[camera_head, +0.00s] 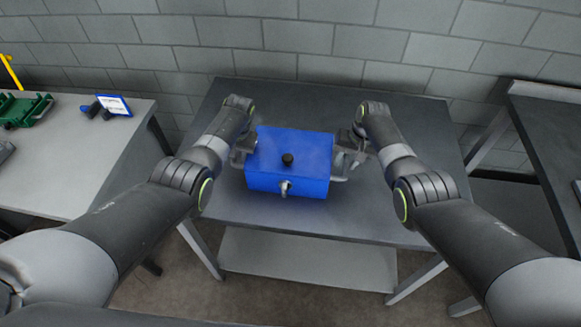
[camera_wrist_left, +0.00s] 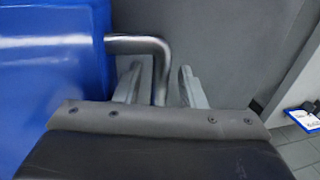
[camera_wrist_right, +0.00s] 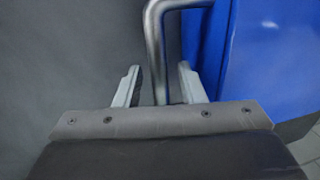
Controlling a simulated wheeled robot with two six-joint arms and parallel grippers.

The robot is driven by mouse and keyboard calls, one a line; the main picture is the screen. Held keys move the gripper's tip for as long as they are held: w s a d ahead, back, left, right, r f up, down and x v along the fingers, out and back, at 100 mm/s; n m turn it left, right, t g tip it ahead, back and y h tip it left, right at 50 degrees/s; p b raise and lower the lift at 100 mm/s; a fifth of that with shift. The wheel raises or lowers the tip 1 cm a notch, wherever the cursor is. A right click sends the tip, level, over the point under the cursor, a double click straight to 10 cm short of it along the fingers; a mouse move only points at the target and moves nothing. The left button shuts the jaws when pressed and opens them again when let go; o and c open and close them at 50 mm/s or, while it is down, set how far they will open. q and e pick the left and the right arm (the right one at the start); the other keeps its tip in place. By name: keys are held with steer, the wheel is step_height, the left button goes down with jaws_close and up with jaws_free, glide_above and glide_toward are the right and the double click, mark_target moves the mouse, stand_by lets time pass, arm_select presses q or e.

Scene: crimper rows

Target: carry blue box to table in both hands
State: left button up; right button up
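The blue box (camera_head: 305,143) sits on the dark grey table (camera_head: 410,115), with a black knob on top and a small metal part on its front. It has a bent metal bar handle on each side. My left gripper (camera_head: 241,156) is at the left side of the box. In the left wrist view its fingers (camera_wrist_left: 165,85) stand apart with the left handle (camera_wrist_left: 140,43) between them. My right gripper (camera_head: 346,158) is at the right side. In the right wrist view its fingers (camera_wrist_right: 160,84) stand apart around the right handle (camera_wrist_right: 153,35). Gaps show beside both handles.
A light grey table (camera_head: 70,175) on the left carries a green item (camera_head: 24,110) and a blue-and-white sign (camera_head: 114,106). Another dark table (camera_head: 545,130) stands at the right. A block wall (camera_head: 330,40) is behind. The table around the box is clear.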

arm_select(q)
jaws_close()
arm_select(e)
jaws_close()
stand_by(0.9)
arm_select(q)
steer(key=shift+w+r, duration=0.15)
steer(key=shift+r, duration=0.05)
arm_select(e)
steer(key=shift+w+r, duration=0.15)
